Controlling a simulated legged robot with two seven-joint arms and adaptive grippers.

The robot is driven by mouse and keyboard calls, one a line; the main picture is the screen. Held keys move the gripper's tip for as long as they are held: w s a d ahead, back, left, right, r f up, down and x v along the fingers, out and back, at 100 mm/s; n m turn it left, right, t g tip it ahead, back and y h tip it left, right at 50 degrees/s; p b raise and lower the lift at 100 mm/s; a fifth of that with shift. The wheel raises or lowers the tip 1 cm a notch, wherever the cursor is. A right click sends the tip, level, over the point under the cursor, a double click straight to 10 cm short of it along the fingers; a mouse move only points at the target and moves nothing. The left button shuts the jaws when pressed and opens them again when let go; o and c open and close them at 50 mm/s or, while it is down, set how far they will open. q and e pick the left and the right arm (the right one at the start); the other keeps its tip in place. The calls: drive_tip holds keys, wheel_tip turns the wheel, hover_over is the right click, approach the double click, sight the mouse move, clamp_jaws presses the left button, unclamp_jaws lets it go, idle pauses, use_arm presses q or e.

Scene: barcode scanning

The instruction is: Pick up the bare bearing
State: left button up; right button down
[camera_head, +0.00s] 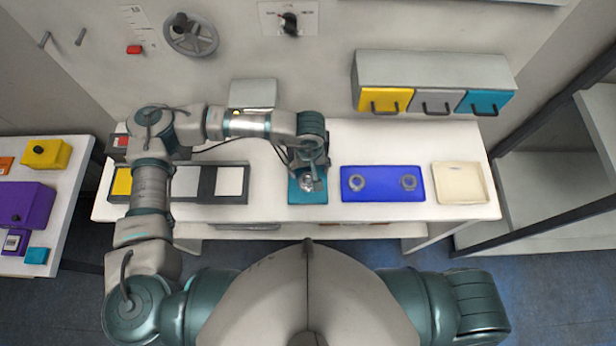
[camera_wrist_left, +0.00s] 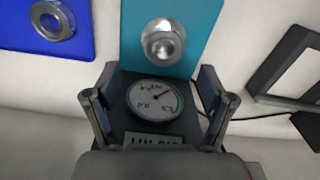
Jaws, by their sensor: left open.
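A silver bearing with a round opening (camera_wrist_left: 163,42) sits on a teal mat (camera_wrist_left: 205,15) in the left wrist view. In the head view it shows low on the same teal mat (camera_head: 308,198), partly hidden by my left gripper (camera_head: 310,172). Two more grey ring-shaped bearings, a left one (camera_head: 357,183) and a right one (camera_head: 408,183), lie on the blue mat. My left gripper (camera_wrist_left: 158,88) is open, its fingers spread and apart from the bearing. A round dial (camera_wrist_left: 154,100) shows between the fingers; I cannot tell what it belongs to. My right gripper is not in view.
The blue mat (camera_head: 383,196) lies right of the teal one, and a cream tray (camera_head: 462,202) stands at the table's right end. Dark-framed panels (camera_head: 186,183) lie to the left. A grey cabinet with coloured drawers (camera_head: 430,68) is on the back wall.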

sight(308, 178)
use_arm(q)
drive_tip(key=shift+f, duration=0.3)
drive_tip(key=f, duration=0.1)
drive_tip(key=f+p, duration=0.1)
drive_tip(key=f, duration=0.1)
drive_tip(key=shift+a+f+p, duration=0.3)
drive_tip(key=shift+f, duration=0.05)
drive_tip(key=shift+w+f, duration=0.1)
drive_tip(key=shift+f, duration=0.35)
drive_tip(key=c, duration=1.4)
drive_tip(key=shift+c, duration=0.3)
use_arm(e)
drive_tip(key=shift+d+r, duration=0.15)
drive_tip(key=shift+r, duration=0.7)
use_arm(q)
drive_tip(key=shift+r, duration=0.1)
